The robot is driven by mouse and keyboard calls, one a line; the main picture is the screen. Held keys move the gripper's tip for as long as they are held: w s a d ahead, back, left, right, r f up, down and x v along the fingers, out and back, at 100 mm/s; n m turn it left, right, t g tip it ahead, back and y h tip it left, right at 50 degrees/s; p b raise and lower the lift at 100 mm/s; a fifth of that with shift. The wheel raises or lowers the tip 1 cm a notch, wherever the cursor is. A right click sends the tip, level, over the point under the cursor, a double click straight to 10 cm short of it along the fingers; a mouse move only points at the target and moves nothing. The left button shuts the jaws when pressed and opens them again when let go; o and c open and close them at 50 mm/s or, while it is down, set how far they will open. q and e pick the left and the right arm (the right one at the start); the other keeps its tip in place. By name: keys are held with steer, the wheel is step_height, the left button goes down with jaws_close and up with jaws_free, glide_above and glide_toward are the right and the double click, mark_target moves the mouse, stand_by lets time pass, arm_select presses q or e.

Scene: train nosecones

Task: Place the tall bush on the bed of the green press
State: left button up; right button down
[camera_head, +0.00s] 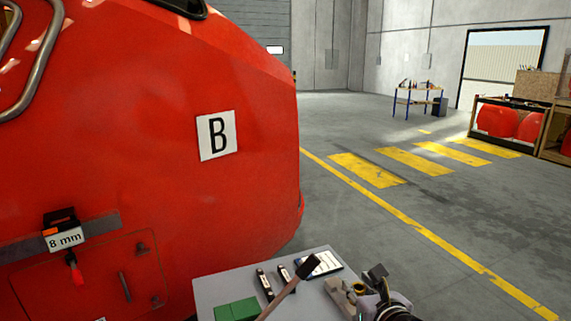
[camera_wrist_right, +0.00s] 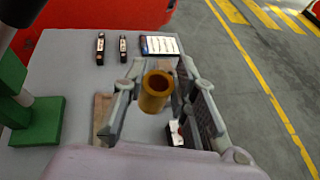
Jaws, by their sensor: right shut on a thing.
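The brass-coloured bush (camera_wrist_right: 154,98), a hollow cylinder, is between the two fingers of my right gripper (camera_wrist_right: 157,84) in the right wrist view. The gripper is shut on it and holds it over the grey table top. In the head view the right gripper (camera_head: 362,284) is at the bottom, and a bit of the yellow bush (camera_head: 359,291) shows. The green press (camera_wrist_right: 36,124) stands at the left of the wrist view, apart from the gripper. Its green base (camera_head: 237,309) shows in the head view; its bed is not clearly visible. My left gripper is not in view.
On the grey table (camera_head: 218,284) lie two dark labelled tools (camera_head: 265,284), a sheet (camera_head: 322,264) and a hammer-like tool (camera_head: 290,287). A red train nosecone (camera_head: 150,190) rises behind and left of the table. The floor at right is open.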

steer(key=s+d+r+m+h+b, duration=0.1)
steer(key=s+d+r+h, duration=0.1)
steer(key=s+r, duration=0.4)
steer(key=shift+d+r, duration=0.6)
steer(key=shift+d, duration=0.3)
steer(key=shift+a, duration=0.1)
